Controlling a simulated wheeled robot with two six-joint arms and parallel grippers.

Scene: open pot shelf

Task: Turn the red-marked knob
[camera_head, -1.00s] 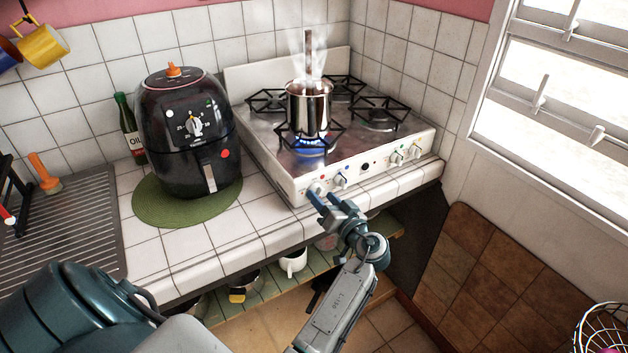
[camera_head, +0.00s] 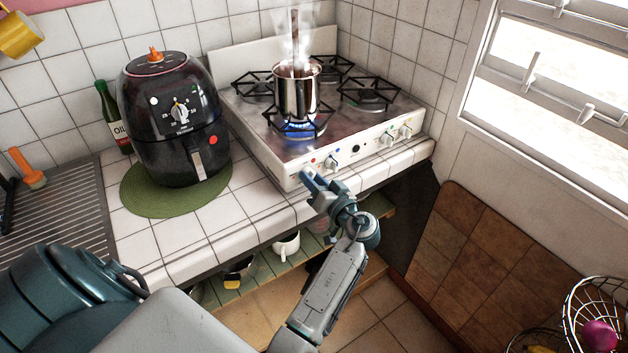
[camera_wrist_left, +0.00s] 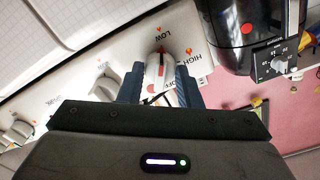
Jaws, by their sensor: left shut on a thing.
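The red-marked knob (camera_wrist_left: 160,65) is white with a red stripe and sits on the stove's front panel, near the words LOW, HIGH and OFF. My left gripper (camera_wrist_left: 159,84) has one blue-grey finger on each side of it and is shut on it. A steaming steel pot (camera_head: 297,97) stands over a blue flame on the front left burner. My right gripper is not in view.
Other white knobs (camera_head: 388,139) line the panel to the right. A black air fryer (camera_head: 172,130) stands on a green mat (camera_head: 140,204) left of the stove. A shelf (camera_head: 262,268) with cups lies under the tiled counter.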

